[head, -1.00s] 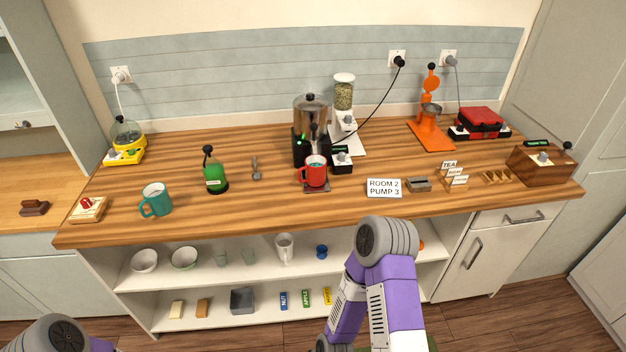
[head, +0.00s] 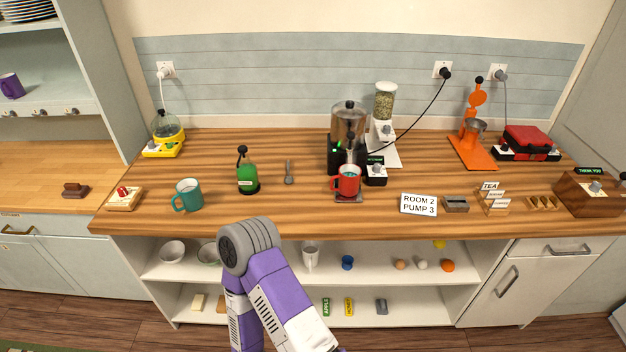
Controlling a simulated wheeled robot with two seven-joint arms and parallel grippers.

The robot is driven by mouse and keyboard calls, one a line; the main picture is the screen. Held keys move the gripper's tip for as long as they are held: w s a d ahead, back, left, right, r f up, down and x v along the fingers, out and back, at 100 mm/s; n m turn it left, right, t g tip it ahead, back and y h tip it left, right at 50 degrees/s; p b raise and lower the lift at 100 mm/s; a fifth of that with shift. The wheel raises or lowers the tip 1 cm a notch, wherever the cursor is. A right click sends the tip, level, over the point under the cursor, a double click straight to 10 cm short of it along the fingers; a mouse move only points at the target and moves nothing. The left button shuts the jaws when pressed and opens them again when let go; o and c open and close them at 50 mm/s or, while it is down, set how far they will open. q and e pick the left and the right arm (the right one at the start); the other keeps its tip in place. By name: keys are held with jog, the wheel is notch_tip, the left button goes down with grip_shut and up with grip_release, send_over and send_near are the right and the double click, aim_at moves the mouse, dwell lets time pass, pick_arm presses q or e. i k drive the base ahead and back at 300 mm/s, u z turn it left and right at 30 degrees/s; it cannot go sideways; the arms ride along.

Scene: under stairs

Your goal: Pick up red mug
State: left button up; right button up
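The red mug (head: 346,183) stands upright on a small dark tray (head: 348,198) in front of the black and silver drink machine (head: 348,125), near the middle of the counter. Its handle points left, and its inside looks pale. Neither gripper is in view. A purple and grey arm link of mine rises from the bottom, in front of the shelves and left of the mug. It does not touch the mug.
A teal mug (head: 187,195) and a green bottle (head: 247,178) stand left of the red mug. A ROOM 2 PUMP 3 sign (head: 419,204) stands to its right. The wooden counter (head: 300,215) in front of the mug is clear. A grain dispenser (head: 385,105) stands behind.

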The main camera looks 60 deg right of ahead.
aim_at(345, 182)
jog(key=i, duration=1.1)
jog(key=z, duration=1.9)
